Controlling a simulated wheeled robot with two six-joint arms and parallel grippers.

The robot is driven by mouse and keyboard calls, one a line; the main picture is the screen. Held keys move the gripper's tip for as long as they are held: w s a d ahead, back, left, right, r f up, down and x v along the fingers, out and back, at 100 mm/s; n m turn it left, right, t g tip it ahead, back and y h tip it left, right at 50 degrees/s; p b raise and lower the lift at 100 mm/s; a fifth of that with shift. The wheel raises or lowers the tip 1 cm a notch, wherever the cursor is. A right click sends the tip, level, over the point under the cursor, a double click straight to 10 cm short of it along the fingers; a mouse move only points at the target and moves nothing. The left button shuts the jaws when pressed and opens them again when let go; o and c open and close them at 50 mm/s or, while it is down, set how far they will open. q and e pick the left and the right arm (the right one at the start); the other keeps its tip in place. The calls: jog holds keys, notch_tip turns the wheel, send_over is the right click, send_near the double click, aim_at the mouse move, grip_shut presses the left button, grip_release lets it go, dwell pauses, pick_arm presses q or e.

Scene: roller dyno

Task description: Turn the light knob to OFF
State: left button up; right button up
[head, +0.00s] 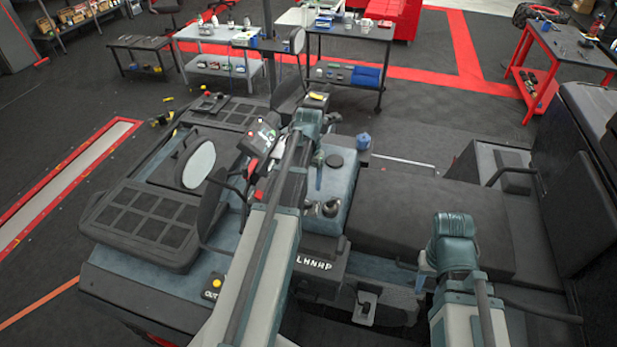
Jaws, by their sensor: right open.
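I cannot pick out the light knob or its OFF mark for sure at this size. The vehicle's dash area (340,185) is blue-grey, with small black knobs (330,207) on it and a plate lettered LHNRP (313,264) below. A small control panel with a red part (261,138) stands left of my left arm. My left arm reaches over the dash; a blue finger-like part of its gripper (319,172) shows beside the arm, the rest is hidden. My right gripper (425,273) is open, partly hidden by its arm, above the seat's near-left edge, apart from the dash.
A round mirror (198,165) sticks up over the black hood (140,215) at left. A yellow button (216,283) is near the OUT label. The black seat (430,215) is at right. Carts (218,50) with tools stand behind. A red-edged floor strip (60,190) lies left.

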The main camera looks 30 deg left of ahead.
pick_arm(q)
notch_tip(320, 180, up, 7)
jog(key=p, duration=0.5)
jog(key=shift+f+p, duration=0.15)
jog(key=shift+p, duration=0.15)
pick_arm(e)
notch_tip(320, 180, up, 7)
jog(key=shift+f, duration=0.15)
pick_arm(q)
jog(key=s+d+m, duration=0.1)
jog(key=s+d, duration=0.5)
jog(key=d, duration=0.4)
jog(key=s+d, duration=0.6)
jog(key=d, duration=0.4)
jog(key=s+d+f+m+b, duration=0.1)
jog(key=d+f+b, duration=0.2)
jog(key=f+b, duration=0.3)
jog(key=s+d+f+m+b, duration=0.1)
jog(key=s+d+f+b, duration=0.1)
jog(key=d+f+b, duration=0.2)
jog(key=s+d+f+m+y+b, duration=0.1)
jog(key=d+f+b, duration=0.2)
jog(key=f+b, duration=0.6)
jog(key=shift+s+d+f+m+b, duration=0.2)
jog(key=shift+s+f+m+b, duration=0.1)
jog(key=shift+b, duration=0.1)
pick_arm(e)
notch_tip(320, 180, down, 20)
